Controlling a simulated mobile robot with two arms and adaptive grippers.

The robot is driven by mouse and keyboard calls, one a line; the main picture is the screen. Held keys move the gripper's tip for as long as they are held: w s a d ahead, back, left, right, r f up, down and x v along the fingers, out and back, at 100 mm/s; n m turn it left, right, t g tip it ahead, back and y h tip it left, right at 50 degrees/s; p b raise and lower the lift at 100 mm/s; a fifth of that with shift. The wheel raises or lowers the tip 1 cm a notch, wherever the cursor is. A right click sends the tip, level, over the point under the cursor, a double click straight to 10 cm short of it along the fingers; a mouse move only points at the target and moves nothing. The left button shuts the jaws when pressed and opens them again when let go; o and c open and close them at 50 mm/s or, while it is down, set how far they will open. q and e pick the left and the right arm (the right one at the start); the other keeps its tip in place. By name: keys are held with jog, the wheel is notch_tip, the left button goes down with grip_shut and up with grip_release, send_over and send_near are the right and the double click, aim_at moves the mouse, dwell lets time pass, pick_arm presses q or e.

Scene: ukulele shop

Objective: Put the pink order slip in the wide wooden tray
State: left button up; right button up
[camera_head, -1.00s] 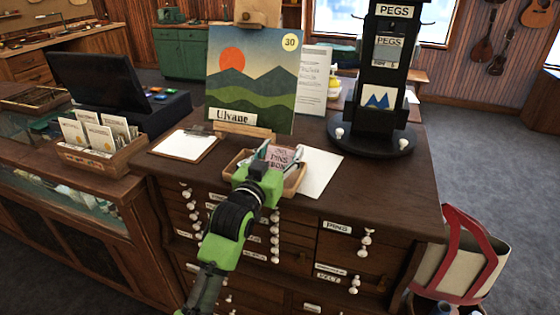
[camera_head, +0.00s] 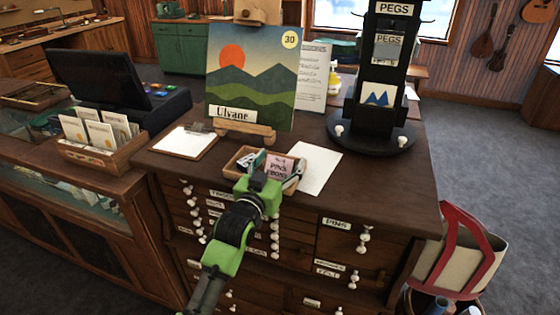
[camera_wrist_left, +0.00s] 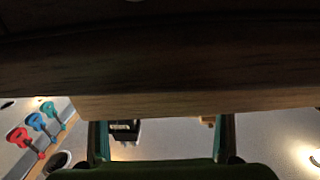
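The pink order slip (camera_head: 279,167), with dark printed lines, shows just beyond my left gripper (camera_head: 274,170) in the head view. It appears to stand in or at the small wooden tray (camera_head: 236,158) on the dark counter; the gripper hides its lower part and much of the tray. The fingers are spread, one at each side of the slip as seen from the head. In the left wrist view the left gripper (camera_wrist_left: 164,140) also shows its two fingers well apart, below a pale wooden edge. The slip is not visible there. My right gripper is not in view.
A clipboard (camera_head: 185,143) lies left of the tray and a white sheet (camera_head: 318,168) right of it. A landscape picture (camera_head: 250,80) stands behind. A black pegs stand (camera_head: 376,115) is at the right, a card box (camera_head: 104,152) at the left.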

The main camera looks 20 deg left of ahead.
pick_arm(q)
jog(key=shift+r, duration=0.1)
jog(key=s+b, duration=0.2)
jog(key=s, duration=1)
jog(key=shift+a, duration=0.4)
